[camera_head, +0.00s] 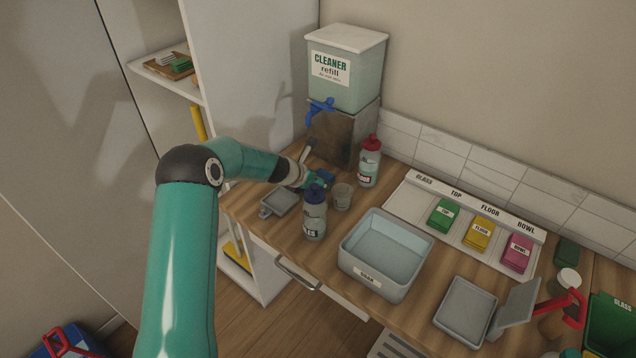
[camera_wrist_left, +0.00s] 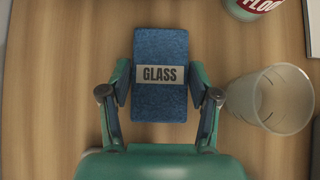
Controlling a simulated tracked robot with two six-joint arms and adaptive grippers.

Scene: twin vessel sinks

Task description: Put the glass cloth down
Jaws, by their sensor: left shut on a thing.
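The glass cloth is a blue block labelled GLASS (camera_wrist_left: 160,75). In the wrist view my left gripper (camera_wrist_left: 160,105) is shut on its near part, with a finger on each side. In the head view my left gripper (camera_head: 308,180) is over the back left of the counter, partly hidden by its own arm, and a bit of the blue cloth (camera_head: 326,177) shows. I cannot tell whether the cloth touches the wood. A labelled tray (camera_head: 403,211) holds green, yellow and pink cloths; its space under GLASS is bare. My right gripper is out of view.
A clear cup (camera_head: 342,196) stands close right of the gripper. A blue-capped bottle (camera_head: 315,215) and a red-capped FLOOR bottle (camera_head: 369,165) stand nearby. A grey SOAK basin (camera_head: 412,240) is at centre. The cleaner dispenser (camera_head: 345,80) stands behind.

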